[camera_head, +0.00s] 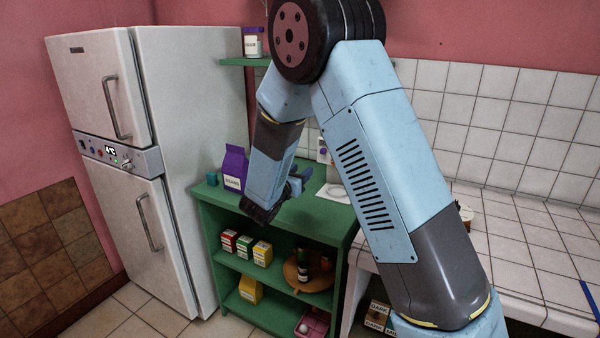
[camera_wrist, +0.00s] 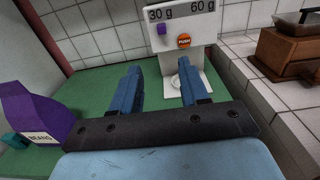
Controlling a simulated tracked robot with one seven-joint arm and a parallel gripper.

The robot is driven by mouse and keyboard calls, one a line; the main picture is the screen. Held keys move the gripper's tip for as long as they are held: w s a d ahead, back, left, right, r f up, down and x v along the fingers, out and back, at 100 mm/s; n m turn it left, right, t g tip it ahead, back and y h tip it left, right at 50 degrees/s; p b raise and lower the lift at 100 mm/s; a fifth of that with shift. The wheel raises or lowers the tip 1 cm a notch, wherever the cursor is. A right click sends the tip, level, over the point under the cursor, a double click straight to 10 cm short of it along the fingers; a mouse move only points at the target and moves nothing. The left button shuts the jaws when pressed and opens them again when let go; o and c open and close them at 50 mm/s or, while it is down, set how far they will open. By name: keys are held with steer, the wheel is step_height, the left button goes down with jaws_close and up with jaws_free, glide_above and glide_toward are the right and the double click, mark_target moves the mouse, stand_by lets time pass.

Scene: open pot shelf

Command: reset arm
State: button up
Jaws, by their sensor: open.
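My gripper (camera_wrist: 163,90) shows in the wrist view with its two blue fingers apart and nothing between them. It is over the green top of the shelf (camera_wrist: 80,75), facing a white dispenser (camera_wrist: 180,35) with a purple button and an orange button. In the head view my gripper (camera_head: 290,188) is mostly hidden behind my own arm, above the shelf top (camera_head: 300,222). A purple bag labelled beans (camera_wrist: 38,118) stands to the left of the fingers. The bag also shows in the head view (camera_head: 233,168). The fingers look apart from both things.
A white fridge (camera_head: 165,150) stands left of the shelf. A tiled counter (camera_head: 535,250) is at the right, with a wooden grinder-like box (camera_wrist: 285,52) on it. Small boxes (camera_head: 262,252) and a round wooden tray (camera_head: 318,283) are on the lower shelf. A small teal cube (camera_head: 212,178) is near the bag.

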steer(key=s+d+r+m+g+h, duration=0.1)
steer(key=s+d+r+m+g, duration=0.4)
steer(key=s+d+m, duration=0.4)
steer(key=s+d+r+m+g, duration=0.55)
steer(key=s+d, duration=0.25)
steer(key=d, duration=0.3)
steer(key=s+a+r+m+y, duration=0.1)
steer(key=s+m+y, duration=0.4)
steer(key=s, duration=0.5)
steer(key=s+a+r+m+t+y, duration=0.1)
steer(key=s+m+y, duration=0.4)
steer(key=s+m, duration=0.5)
steer(key=shift+s+a+r+y, duration=0.4)
steer(key=shift+s+a+r, duration=0.35)
steer(key=shift+r, duration=0.5)
steer(key=shift+s, duration=0.2)
